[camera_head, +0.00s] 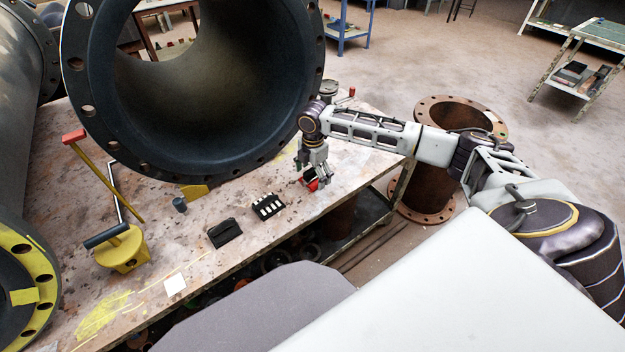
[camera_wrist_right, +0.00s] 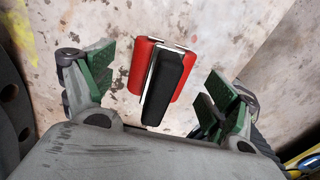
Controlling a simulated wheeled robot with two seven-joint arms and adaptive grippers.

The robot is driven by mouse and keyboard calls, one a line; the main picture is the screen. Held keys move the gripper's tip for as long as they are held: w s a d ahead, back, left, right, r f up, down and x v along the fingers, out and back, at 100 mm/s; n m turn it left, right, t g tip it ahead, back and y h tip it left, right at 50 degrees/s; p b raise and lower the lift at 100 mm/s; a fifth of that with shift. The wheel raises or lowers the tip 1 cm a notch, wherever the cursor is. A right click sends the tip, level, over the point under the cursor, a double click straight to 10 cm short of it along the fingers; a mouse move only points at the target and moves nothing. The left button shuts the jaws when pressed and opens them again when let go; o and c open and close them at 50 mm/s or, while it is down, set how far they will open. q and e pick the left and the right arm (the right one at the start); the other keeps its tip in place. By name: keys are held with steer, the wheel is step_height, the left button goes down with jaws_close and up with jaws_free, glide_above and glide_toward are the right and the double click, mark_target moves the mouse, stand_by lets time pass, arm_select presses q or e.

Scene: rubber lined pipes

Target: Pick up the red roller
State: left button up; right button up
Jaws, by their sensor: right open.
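A red tool with a black middle part, the likely red roller (camera_wrist_right: 145,55), lies on the worktable. In the right wrist view it sits between the two spread fingers of my right gripper (camera_wrist_right: 160,76), with a gap on each side. In the head view my right gripper (camera_head: 307,176) points down over the red piece (camera_head: 312,184) near the table's front edge and partly hides it. The right gripper is open and empty. My left gripper is out of view.
The stained worktable (camera_head: 225,235) holds a black box (camera_head: 224,232), a black-and-white block (camera_head: 268,206), a small dark cup (camera_head: 179,204) and a yellow tool (camera_head: 124,250). A large flanged pipe (camera_head: 215,100) rises just behind my right gripper.

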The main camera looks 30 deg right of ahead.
steer(key=shift+f, duration=1)
steer(key=c, duration=1.3)
